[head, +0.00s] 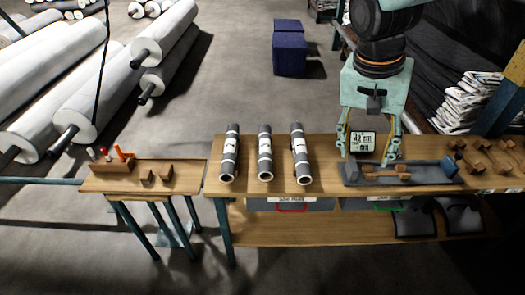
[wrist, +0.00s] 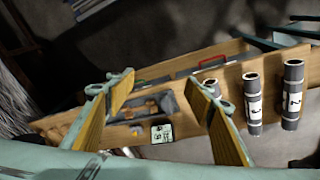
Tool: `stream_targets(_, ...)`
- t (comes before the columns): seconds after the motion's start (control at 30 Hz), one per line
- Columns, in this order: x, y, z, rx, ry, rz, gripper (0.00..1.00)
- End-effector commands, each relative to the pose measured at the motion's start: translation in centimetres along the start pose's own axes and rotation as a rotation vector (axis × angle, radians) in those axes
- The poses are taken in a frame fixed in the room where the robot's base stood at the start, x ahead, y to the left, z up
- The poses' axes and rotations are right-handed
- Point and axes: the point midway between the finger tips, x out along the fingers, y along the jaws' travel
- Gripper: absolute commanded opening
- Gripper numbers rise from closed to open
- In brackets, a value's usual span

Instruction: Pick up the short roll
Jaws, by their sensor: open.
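Three grey rolls with white label bands lie side by side on the wooden table (head: 330,225) in the head view: a left roll (head: 230,153), a middle roll (head: 265,153) and a right roll (head: 301,153). They look alike in length, so I cannot tell which is the short one. The wrist view shows rolls labelled 3 (wrist: 253,104) and 2 (wrist: 292,95), and a third roll (wrist: 209,88) partly hidden by a finger. My gripper (head: 367,155) is open, pointing down above the grey tray, right of the rolls. Its spread fingers (wrist: 160,95) hold nothing.
The grey tray (head: 440,176) carries a brown wooden piece (head: 388,172). A small printed sign (head: 362,143) shows between my fingers. More wooden blocks (head: 480,155) sit at the right end. A smaller side table (head: 190,178) stands left. The tabletop between rolls and tray is clear.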

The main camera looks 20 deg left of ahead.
Motion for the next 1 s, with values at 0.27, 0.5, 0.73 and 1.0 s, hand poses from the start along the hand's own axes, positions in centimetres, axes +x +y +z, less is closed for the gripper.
stream_targets(0.27, 2.2, -6.2, -4.2, -0.088, 0.069, -0.001, 0.49)
stream_targets(0.5, 4.2, -12.1, -6.9, -0.167, 0.125, -0.012, 0.49)
stream_targets(0.73, 6.3, -18.2, -8.8, -0.242, 0.175, -0.032, 0.49)
stream_targets(1.0, 8.9, -25.9, -9.9, -0.336, 0.228, -0.064, 0.49)
